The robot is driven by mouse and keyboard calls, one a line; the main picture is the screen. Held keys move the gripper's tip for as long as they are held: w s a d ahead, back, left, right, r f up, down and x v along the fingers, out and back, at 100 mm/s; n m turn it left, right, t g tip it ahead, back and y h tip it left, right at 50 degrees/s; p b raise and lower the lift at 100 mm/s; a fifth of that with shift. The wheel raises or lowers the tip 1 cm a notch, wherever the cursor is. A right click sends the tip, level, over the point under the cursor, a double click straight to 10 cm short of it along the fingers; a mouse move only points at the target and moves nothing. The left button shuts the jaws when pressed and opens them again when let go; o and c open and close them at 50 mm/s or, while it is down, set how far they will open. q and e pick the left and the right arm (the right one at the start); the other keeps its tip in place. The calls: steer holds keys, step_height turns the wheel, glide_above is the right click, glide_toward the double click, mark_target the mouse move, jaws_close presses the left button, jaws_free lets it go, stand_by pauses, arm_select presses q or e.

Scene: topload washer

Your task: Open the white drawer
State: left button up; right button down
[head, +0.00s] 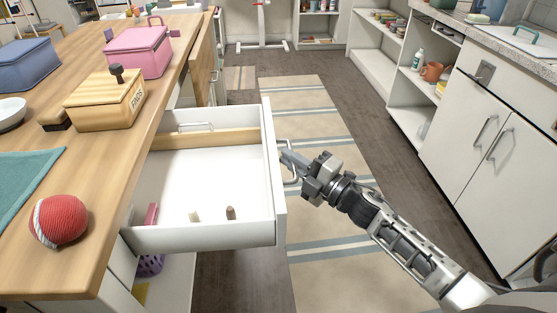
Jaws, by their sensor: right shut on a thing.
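The white drawer (262,238) stands pulled well out from under the wooden counter at the left, in the head view. Its inside shows, with a few small items near the front left side. My right gripper (291,168) is at the drawer's front face, shut on the metal drawer handle (290,148). The fingers partly hide the handle. My left gripper is not in view.
The wooden counter (103,180) holds a red ball (60,220), a wooden box (104,103), a pink box (140,52) and a blue box (22,66). A striped rug (318,205) covers the aisle floor. White cabinets (468,150) line the right side.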

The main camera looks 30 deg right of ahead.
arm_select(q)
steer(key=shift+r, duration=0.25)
arm_select(e)
steer(key=shift+s+d, duration=0.1)
steer(key=shift+d, duration=0.15)
steer(key=c, duration=1.5)
jaws_free()
arm_select(q)
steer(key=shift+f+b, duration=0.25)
steer(key=shift+b, duration=0.15)
arm_select(e)
steer(key=v, duration=1.6)
steer(key=shift+r, duration=0.15)
